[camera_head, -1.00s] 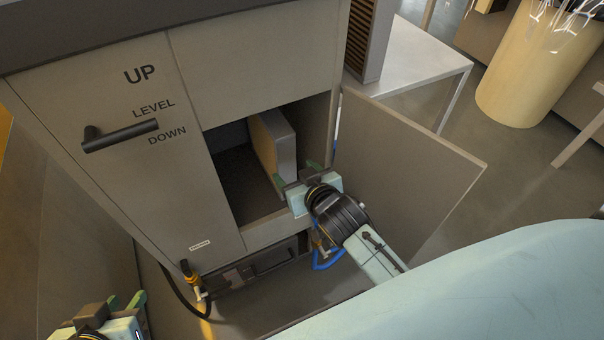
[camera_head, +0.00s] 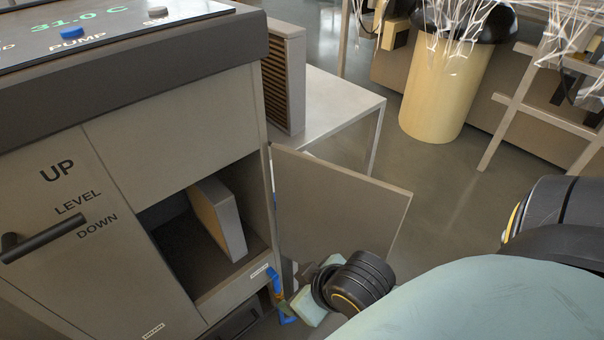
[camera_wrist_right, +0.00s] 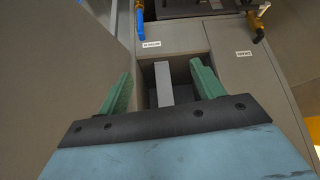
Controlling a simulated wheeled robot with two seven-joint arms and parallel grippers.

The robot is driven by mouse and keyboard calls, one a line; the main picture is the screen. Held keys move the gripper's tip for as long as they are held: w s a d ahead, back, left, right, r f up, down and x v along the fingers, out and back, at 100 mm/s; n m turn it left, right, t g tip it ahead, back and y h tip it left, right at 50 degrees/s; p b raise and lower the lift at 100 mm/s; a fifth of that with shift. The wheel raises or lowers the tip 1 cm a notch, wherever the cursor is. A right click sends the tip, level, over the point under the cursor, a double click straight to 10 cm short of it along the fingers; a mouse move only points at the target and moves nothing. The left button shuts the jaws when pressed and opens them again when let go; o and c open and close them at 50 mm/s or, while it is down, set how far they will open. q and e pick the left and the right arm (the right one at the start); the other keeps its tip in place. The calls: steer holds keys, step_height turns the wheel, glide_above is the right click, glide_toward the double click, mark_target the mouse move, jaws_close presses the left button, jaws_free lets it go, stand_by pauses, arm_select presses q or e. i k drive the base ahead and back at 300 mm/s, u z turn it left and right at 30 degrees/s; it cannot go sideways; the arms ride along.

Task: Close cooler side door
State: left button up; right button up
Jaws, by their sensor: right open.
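The cooler side door (camera_head: 335,205) is a flat grey panel. It stands wide open, swung out to the right of the cabinet's open compartment (camera_head: 185,245). A pale block (camera_head: 219,220) stands inside the compartment. My right gripper (camera_head: 290,290) is low in front of the cabinet, by the door's lower edge, partly hidden by its own wrist. In the right wrist view, its green fingers (camera_wrist_right: 160,72) are spread and empty, facing the compartment. The door (camera_wrist_right: 62,75) fills the left of that view; I cannot tell whether a finger touches it. My left gripper is out of view.
The cooler cabinet (camera_head: 170,125) has a black lever (camera_head: 45,238) beside UP, LEVEL and DOWN labels. A blue valve handle (camera_head: 275,280) is near the right gripper. A grey table (camera_head: 330,105) and a yellow bin (camera_head: 440,90) stand behind the door.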

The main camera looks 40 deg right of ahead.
mark_target(325, 209)
steer(key=k, duration=0.5)
steer(key=u, duration=3.05)
steer(key=k, duration=2.1)
steer(key=z, duration=1.95)
steer(key=i, duration=0.5)
steer(key=z, duration=0.05)
